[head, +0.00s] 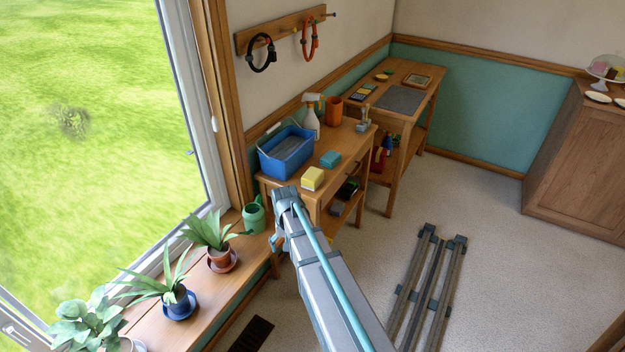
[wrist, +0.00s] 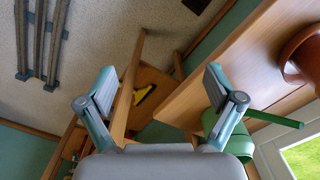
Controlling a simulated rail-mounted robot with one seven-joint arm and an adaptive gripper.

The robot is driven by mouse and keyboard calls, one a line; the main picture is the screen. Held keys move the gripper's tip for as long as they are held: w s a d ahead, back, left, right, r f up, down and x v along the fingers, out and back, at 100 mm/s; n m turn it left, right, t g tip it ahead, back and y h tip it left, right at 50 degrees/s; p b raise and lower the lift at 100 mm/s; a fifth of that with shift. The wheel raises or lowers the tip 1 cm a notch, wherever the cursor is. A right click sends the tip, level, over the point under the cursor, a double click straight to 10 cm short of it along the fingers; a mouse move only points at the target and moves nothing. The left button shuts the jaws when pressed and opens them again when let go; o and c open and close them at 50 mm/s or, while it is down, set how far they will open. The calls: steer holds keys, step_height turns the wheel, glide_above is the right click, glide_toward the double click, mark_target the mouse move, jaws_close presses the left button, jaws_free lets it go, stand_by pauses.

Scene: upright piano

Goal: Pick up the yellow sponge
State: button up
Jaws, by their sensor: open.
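The yellow sponge (head: 313,178) is a small block with a pale side. It lies near the front edge of a wooden side table (head: 345,150) in the head view. My gripper (head: 281,222) is just left of and below the sponge in that picture, apart from it, beside the table's near corner. In the wrist view my gripper (wrist: 160,82) has its two fingers spread wide with nothing between them. A small yellow and black item (wrist: 147,95) shows beyond the fingers there; I cannot tell what it is. The sponge is not clearly visible in the wrist view.
A teal sponge (head: 330,159), blue tub (head: 287,152), spray bottle (head: 312,122) and orange cup (head: 333,110) share the table. A green watering can (head: 254,216) and potted plants (head: 210,240) line the window sill, close to my gripper. Floor rails (head: 425,285) lie right.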

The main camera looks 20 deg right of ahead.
steer(key=w+d+r+m, duration=0.3)
steer(key=w+d+r, duration=0.45)
steer(key=w, duration=0.35)
step_height(320, 180, up, 12)
steer(key=r+m, duration=0.1)
steer(key=m, duration=0.3)
glide_above(313, 173)
steer(key=shift+a+f, duration=0.1)
steer(key=shift+f, duration=0.15)
steer(key=shift+f+p, duration=1.15)
steer(key=shift+f, duration=4.15)
steer(key=shift+s, duration=0.1)
steer(key=c, duration=1)
